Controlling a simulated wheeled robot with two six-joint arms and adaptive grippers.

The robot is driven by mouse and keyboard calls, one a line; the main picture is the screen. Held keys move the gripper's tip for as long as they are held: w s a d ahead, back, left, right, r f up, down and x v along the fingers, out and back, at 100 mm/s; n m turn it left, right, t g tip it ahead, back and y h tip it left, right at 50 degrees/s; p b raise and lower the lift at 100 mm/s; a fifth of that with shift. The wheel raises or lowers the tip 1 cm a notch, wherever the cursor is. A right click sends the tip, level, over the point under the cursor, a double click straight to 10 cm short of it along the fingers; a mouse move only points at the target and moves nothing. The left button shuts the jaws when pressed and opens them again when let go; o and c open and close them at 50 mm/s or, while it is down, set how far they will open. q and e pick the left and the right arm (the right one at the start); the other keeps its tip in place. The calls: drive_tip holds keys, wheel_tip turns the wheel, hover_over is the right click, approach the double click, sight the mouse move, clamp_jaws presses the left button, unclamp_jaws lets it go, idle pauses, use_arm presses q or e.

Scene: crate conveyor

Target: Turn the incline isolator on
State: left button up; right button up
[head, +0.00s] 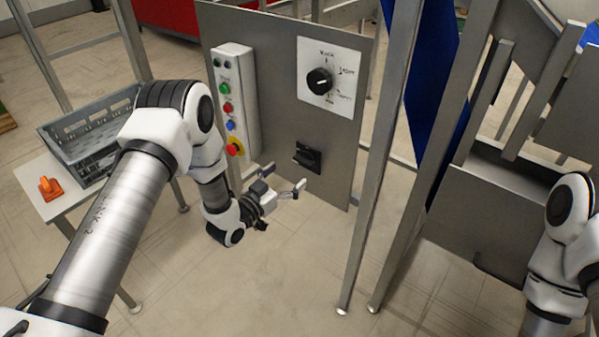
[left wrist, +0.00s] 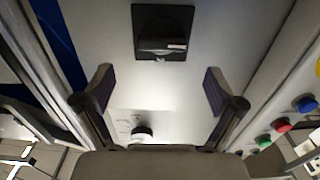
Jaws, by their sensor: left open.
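The incline isolator appears to be the black rotary switch (head: 308,157) on a square black plate, low on the grey panel (head: 275,70). In the left wrist view the isolator (left wrist: 163,30) is at the top centre, its handle lying across the picture. My left gripper (head: 284,180) is open and empty, just below and left of the isolator in the head view. In the left wrist view its two fingers (left wrist: 158,90) stand wide apart, with the isolator beyond them and touching neither. Right arm links show at the right edge; the right gripper is out of view.
A dial knob (head: 319,81) on a white plate sits above the isolator. A button box (head: 237,105) with coloured buttons is on the panel's left. Metal posts (head: 385,140) stand to the right. A grey crate (head: 75,138) and an orange object (head: 50,188) are on a table at left.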

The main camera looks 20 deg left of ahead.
sight(302, 165)
use_arm(q)
drive_tip(key=x, duration=0.6)
drive_tip(key=shift+w, duration=0.2)
drive_tip(key=c, duration=1.1)
drive_tip(key=shift+c, duration=0.2)
drive_tip(key=shift+m+b, duration=0.3)
drive_tip(key=shift+m, duration=0.2)
drive_tip(key=m, duration=0.3)
drive_tip(key=shift+f+m, duration=0.1)
drive_tip(key=shift+m, duration=0.3)
drive_tip(key=m, duration=0.4)
drive_tip(key=shift+d+b, duration=0.1)
drive_tip(key=shift+b, duration=0.3)
drive_tip(key=m, duration=0.5)
drive_tip(key=shift+f+b, duration=0.15)
drive_tip(key=shift+b, duration=0.15)
drive_tip(key=shift+s+m, duration=0.1)
drive_tip(key=shift+m, duration=1.8)
